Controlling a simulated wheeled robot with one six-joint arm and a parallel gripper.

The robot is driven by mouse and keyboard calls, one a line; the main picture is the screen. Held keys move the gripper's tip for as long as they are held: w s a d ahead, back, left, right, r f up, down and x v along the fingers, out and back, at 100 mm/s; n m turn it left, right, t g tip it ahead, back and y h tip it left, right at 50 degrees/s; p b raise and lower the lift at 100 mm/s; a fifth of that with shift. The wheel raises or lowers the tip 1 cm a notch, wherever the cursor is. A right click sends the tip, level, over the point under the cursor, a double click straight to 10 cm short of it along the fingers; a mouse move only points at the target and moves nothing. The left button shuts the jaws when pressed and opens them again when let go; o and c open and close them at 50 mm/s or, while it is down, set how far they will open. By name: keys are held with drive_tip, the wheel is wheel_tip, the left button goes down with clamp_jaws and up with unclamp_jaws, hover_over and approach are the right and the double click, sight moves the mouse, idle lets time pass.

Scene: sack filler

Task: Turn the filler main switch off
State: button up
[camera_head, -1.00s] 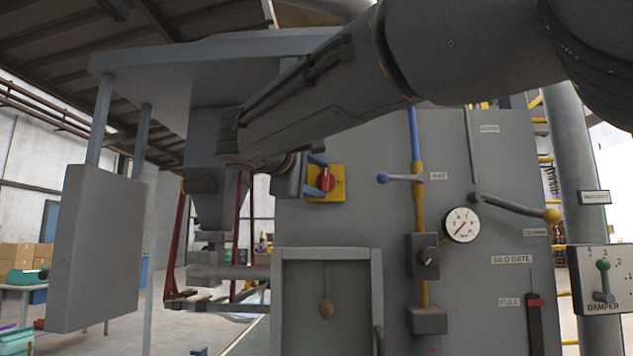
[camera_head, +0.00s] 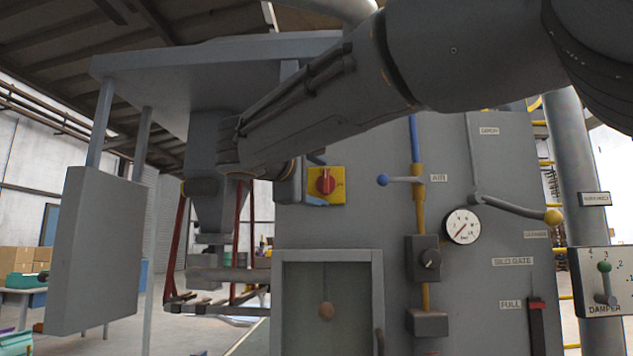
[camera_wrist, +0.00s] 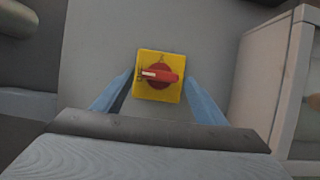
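The main switch (camera_head: 326,182) is a red rotary knob on a yellow square plate, fixed to the grey filler cabinet. In the wrist view the red handle (camera_wrist: 161,76) lies crosswise, with a white mark at its left end. My gripper (camera_wrist: 158,80) is open, its two blue fingers pointing at the panel, one on each side of the plate. The handle lies between them in the picture, and nothing is gripped. Whether the fingertips touch the panel cannot be told.
A framed window box (camera_head: 376,262) projects below the switch; its pale side fills the wrist view's right (camera_wrist: 275,75). Right of the switch are a blue-knobbed lever (camera_head: 400,180), a gauge (camera_head: 462,226) and a yellow-knobbed lever (camera_head: 515,207). A grey panel (camera_head: 95,250) hangs at left.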

drive_tip(key=v, duration=0.7)
drive_tip(key=shift+s+a, duration=0.2)
drive_tip(key=shift+s, duration=0.15)
idle(0.4)
